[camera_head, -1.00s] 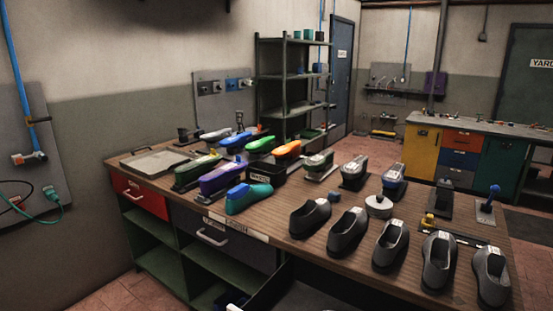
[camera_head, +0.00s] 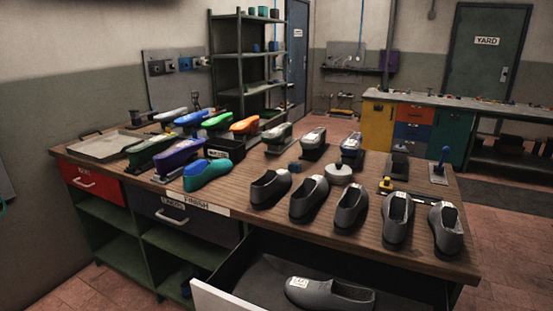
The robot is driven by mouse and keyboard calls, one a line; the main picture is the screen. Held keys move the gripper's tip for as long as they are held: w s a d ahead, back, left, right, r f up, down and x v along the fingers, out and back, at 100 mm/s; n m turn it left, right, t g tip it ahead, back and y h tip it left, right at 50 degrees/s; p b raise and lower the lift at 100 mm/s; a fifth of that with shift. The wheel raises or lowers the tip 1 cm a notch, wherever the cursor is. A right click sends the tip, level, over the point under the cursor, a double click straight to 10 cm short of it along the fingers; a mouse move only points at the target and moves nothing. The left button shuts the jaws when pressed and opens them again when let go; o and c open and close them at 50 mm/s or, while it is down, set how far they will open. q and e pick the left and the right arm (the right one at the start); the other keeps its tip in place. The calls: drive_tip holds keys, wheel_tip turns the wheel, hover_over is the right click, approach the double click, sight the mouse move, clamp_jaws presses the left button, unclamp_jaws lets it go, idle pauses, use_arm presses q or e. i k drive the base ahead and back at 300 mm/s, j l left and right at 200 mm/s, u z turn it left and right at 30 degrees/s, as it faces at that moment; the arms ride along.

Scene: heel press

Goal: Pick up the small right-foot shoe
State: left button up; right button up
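Several dark grey shoes stand in a row along the front right of the wooden bench (camera_head: 245,222). From left to right they are a first shoe (camera_head: 270,190), a second (camera_head: 309,201), a third (camera_head: 350,210), a fourth (camera_head: 397,221) and a fifth (camera_head: 446,232). Another grey shoe (camera_head: 335,293) with a white label lies on its own in an open drawer (camera_head: 262,262) below. I cannot tell which is the small right-foot one; sizes and label print are unreadable.
Coloured shoe forms such as a teal one (camera_head: 207,175) crowd the bench's left half, by a black bin (camera_head: 228,148). A round grey object (camera_head: 338,174) stands behind the shoes. The open drawer juts out in front. Floor is clear at right.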

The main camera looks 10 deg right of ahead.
sight(272, 183)
drive_tip(key=i+j+z, duration=0.1)
drive_tip(key=z, duration=0.35)
drive_tip(key=i+j+z, duration=0.15)
drive_tip(key=z, duration=0.35)
drive_tip(key=i+j+z, duration=0.1)
drive_tip(key=z, duration=0.35)
